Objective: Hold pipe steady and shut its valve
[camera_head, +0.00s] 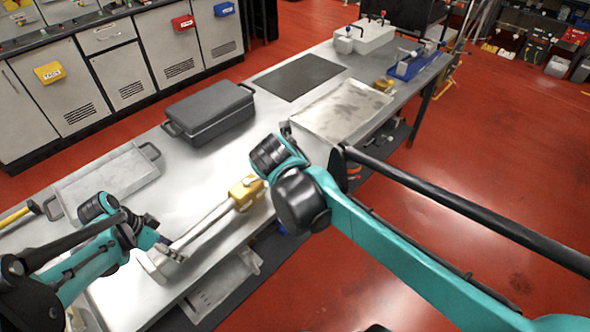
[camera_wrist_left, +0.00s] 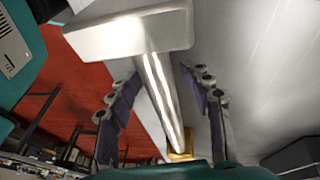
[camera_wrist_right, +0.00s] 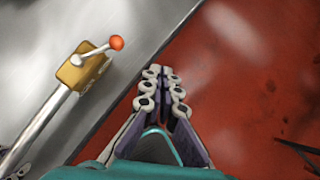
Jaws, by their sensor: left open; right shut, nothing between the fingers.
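A silvery pipe (camera_head: 205,225) lies along the front edge of the metal bench, with a flat end plate (camera_wrist_left: 130,34) at one end and a yellow valve body (camera_head: 246,192) at the other. The valve's lever with an orange-red knob (camera_wrist_right: 116,43) shows in the right wrist view. My left gripper (camera_head: 160,245) is open at the plate end. In the left wrist view its fingers (camera_wrist_left: 160,92) stand on either side of the pipe; I cannot tell if they touch it. My right gripper (camera_wrist_right: 160,95) is shut and empty, beside the valve and apart from it; the head view hides its fingers.
A dark lidded case (camera_head: 210,115) and an empty metal tray (camera_head: 108,183) stand behind the pipe. A flat metal tray (camera_head: 340,110) and a dark mat (camera_head: 300,77) lie further along. A blue holder (camera_head: 415,65) is at the far end. Red floor (camera_head: 480,200) lies beyond the bench edge.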

